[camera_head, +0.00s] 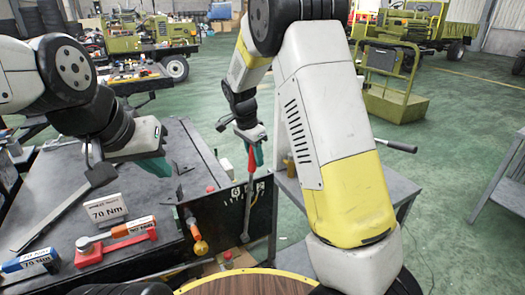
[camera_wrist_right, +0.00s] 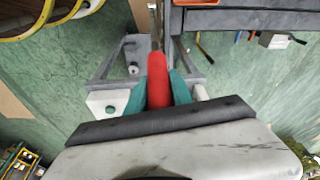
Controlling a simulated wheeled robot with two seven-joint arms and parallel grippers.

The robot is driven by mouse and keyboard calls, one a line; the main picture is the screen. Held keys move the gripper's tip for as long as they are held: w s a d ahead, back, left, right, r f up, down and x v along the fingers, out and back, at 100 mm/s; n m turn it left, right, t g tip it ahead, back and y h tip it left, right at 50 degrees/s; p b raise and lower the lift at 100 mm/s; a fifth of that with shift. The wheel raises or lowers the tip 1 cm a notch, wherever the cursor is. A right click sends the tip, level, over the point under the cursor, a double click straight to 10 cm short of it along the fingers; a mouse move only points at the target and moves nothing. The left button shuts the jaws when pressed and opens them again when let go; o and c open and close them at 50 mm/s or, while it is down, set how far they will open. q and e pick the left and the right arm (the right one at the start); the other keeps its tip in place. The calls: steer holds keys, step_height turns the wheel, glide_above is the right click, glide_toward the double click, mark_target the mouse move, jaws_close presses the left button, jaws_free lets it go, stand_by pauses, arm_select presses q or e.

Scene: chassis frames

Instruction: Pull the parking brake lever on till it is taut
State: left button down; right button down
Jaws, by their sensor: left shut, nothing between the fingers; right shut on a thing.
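The parking brake lever (camera_head: 245,210) has a red grip and a thin grey shaft. It stands nearly upright in front of a dark panel with a slotted plate, its lower end near the panel's bottom. My right gripper (camera_head: 252,143) is shut on the red grip near its top. In the right wrist view the red grip (camera_wrist_right: 158,82) lies between my teal fingers, and the shaft runs away beyond it. My left gripper (camera_head: 160,167) is shut and empty, over the dark bench top left of the lever. The lever's pivot is not clear.
The bench (camera_head: 60,180) holds a red tool (camera_head: 117,243), a blue tool (camera_head: 30,260) and a 70 Nm sign (camera_head: 105,209). An orange-and-yellow handle (camera_head: 197,237) projects beside the panel (camera_head: 225,215). A grey cart (camera_head: 400,188) stands behind my right arm. Green vehicles stand far back.

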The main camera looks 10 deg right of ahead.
steer(key=s+a+h, duration=0.2)
steer(key=a, duration=0.4)
steer(key=shift+s+a+t, duration=0.35)
steer(key=shift+s+t, duration=0.05)
steer(key=shift+r, duration=0.1)
steer(key=c, duration=1.1)
jaws_free()
steer(key=shift+r, duration=0.15)
steer(key=v, duration=0.7)
steer(key=shift+a+r, duration=0.1)
steer(key=shift+r, duration=0.15)
